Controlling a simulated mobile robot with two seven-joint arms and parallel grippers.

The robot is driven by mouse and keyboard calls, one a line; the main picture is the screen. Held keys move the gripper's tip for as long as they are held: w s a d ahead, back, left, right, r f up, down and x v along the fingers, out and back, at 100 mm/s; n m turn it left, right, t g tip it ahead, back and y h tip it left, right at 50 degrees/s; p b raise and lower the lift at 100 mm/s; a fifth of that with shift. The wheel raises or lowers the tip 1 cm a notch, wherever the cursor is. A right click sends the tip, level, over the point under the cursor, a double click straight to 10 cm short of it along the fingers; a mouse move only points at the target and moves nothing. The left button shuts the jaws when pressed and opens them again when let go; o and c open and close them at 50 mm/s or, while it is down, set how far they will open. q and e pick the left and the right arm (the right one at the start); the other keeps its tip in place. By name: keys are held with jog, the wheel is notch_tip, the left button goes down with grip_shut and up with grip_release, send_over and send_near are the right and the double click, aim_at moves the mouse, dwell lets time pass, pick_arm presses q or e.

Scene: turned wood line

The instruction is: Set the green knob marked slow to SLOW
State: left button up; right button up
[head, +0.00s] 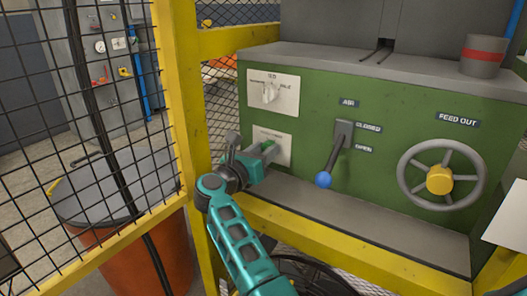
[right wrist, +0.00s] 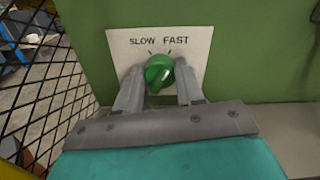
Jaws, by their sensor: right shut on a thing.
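The green knob (right wrist: 159,70) sits on a white plate (right wrist: 195,46) with SLOW at the left and FAST at the right. I cannot tell surely which mark its ridge points to. My right gripper (right wrist: 158,84) has one finger on each side of the knob and is shut on it. In the head view my right gripper (head: 266,151) reaches the lower white plate (head: 284,150) on the green panel and hides most of the knob. My left gripper is out of view.
Above is another plate with a pale knob (head: 270,92). To the right are a blue-tipped lever (head: 333,155) and a FEED OUT handwheel (head: 441,178). A yellow-framed mesh guard (head: 180,110) stands close at the left, with an orange bin (head: 120,240) behind it.

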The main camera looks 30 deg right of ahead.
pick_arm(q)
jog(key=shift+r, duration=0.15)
pick_arm(e)
jog(key=shift+r+n+p, duration=0.15)
jog(key=shift+n+p, duration=0.8)
jog(key=shift+n, duration=0.15)
jog(key=n+p, duration=0.2)
jog(key=shift+n, duration=0.3)
jog(key=n+p, duration=0.3)
jog(key=n, duration=0.2)
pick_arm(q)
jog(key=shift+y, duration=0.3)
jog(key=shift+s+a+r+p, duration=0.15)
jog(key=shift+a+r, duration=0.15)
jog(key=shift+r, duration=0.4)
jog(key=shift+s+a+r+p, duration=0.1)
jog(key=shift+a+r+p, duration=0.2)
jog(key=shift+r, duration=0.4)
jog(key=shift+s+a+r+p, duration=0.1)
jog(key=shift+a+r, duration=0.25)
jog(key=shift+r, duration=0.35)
pick_arm(e)
jog(key=shift+w+n, duration=0.1)
jog(key=shift+n, duration=0.9)
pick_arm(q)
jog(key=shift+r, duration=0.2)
pick_arm(e)
jog(key=shift+f, duration=0.2)
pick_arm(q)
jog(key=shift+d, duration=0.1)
